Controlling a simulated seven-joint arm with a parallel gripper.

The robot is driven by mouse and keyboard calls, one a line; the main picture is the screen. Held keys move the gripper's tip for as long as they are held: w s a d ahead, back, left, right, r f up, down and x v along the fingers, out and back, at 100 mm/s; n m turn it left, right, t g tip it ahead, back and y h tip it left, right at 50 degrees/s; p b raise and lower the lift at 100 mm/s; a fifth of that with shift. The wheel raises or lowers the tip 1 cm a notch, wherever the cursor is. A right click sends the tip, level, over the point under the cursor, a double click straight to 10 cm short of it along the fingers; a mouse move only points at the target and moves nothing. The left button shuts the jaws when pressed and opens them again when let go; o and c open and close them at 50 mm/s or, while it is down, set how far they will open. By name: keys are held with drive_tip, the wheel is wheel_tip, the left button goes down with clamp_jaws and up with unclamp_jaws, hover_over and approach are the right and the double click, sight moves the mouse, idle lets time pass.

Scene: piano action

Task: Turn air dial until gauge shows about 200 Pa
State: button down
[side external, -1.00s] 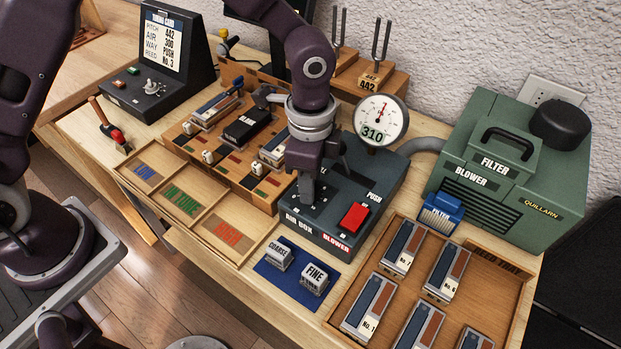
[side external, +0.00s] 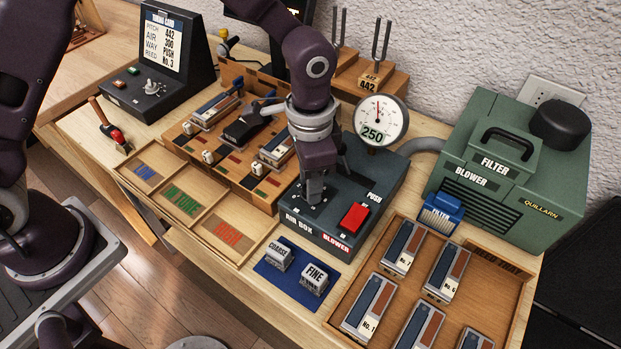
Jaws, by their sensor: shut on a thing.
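The dark air box (side external: 330,240) stands in the middle of the bench, with a red blower switch (side external: 354,217) on its top. My gripper (side external: 315,197) points down onto the left part of the box top and is shut on the air dial, which is mostly hidden beneath the fingers. The round white gauge (side external: 380,121) stands behind the box, and its number window reads 250. Its thin red needle points nearly straight up.
A card on the black stand (side external: 163,40) reads pitch 442, air 300, way push, reed No. 3. Coarse and fine blocks (side external: 314,279) sit on a blue mat in front. A reed tray (side external: 515,310) and green blower (side external: 500,180) stand to the right.

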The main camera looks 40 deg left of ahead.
idle(0.3)
drive_tip(key=c, duration=1)
unclamp_jaws()
wheel_tip(320, 180, up, 7)
drive_tip(key=shift+r, duration=0.1)
drive_tip(key=s+a+r+n+t, duration=0.35)
drive_tip(key=s+a+r, duration=0.45)
drive_tip(key=a+r, duration=0.45)
drive_tip(key=s+a+n, duration=0.1)
drive_tip(key=s, duration=0.3)
drive_tip(key=s+a+r+n+t, duration=0.1)
drive_tip(key=s+a+n, duration=0.1)
drive_tip(key=s, duration=0.2)
drive_tip(key=s+a+n+t, duration=0.1)
drive_tip(key=s, duration=0.3)
drive_tip(key=shift+a+r+n, duration=0.15)
drive_tip(key=shift+a+n, duration=0.1)
drive_tip(key=shift+a, duration=0.1)
